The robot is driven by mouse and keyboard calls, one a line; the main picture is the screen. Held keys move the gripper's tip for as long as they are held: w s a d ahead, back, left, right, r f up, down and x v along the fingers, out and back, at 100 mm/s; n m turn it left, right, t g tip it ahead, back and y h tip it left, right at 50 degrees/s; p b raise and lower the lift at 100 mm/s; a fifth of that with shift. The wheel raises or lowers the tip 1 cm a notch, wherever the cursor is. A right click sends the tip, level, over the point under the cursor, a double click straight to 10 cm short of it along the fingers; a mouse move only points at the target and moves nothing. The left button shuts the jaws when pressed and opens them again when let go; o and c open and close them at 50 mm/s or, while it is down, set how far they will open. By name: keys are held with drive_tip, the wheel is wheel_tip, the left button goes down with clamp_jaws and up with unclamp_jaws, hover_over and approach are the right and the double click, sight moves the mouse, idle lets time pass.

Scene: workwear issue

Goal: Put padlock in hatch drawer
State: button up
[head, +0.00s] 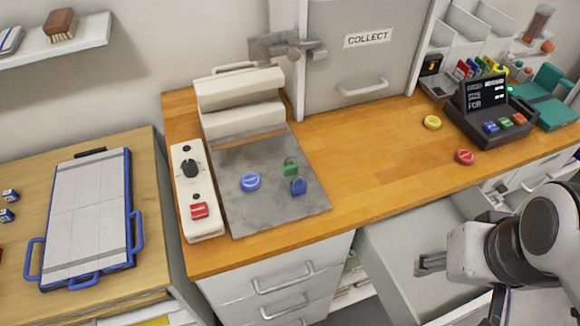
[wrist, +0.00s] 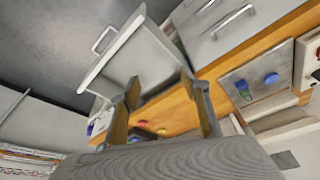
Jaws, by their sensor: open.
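A green padlock (head: 290,168) and a blue padlock (head: 298,186) lie close together on a grey plate (head: 240,213) on the counter. The green one also shows in the wrist view (wrist: 244,91). A light grey drawer (head: 395,238) is pulled out below the counter. Its visible inside looks bare, and it also shows in the wrist view (wrist: 140,62). My gripper (head: 420,264) is open and empty, over the drawer area at the right in the head view. In the wrist view its fingers (wrist: 160,82) stand apart with the drawer beyond them.
A closed hatch panel marked COLLECT (head: 365,60) stands behind the counter. A blue disc (head: 250,181) lies beside the padlocks. A white control box (head: 195,190) flanks the plate. Yellow (head: 432,122) and red (head: 465,157) discs lie near a dark terminal (head: 490,120). The counter's middle is clear.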

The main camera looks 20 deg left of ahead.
sight(293, 161)
drive_tip(key=w+a+f+n, duration=0.2)
drive_tip(key=w+a, duration=0.2)
drive_tip(key=a, duration=0.5)
drive_tip(key=w+a+f+n, duration=0.2)
drive_tip(key=w+a+f, duration=0.1)
drive_tip(key=a, duration=0.6)
drive_tip(key=w+a+f+n+g+y, duration=0.1)
drive_tip(key=w+a+f, duration=0.2)
drive_tip(key=a, duration=0.6)
drive_tip(key=shift+w+f+n, duration=0.15)
drive_tip(key=shift+w+n, duration=0.25)
drive_tip(key=shift+w, duration=0.4)
drive_tip(key=shift+y, duration=0.3)
drive_tip(key=w+a, duration=0.2)
drive_tip(key=a, duration=0.1)
drive_tip(key=shift+a+f, duration=0.1)
drive_tip(key=shift+a, duration=0.1)
drive_tip(key=shift+t+y, duration=0.4)
drive_tip(key=shift+t, duration=0.1)
drive_tip(key=w+a+r, duration=0.2)
drive_tip(key=shift+w+a+r, duration=0.1)
drive_tip(key=shift+w+a, duration=0.1)
drive_tip(key=shift+w, duration=0.2)
drive_tip(key=shift+x, duration=1.15)
drive_tip(key=shift+w, duration=0.1)
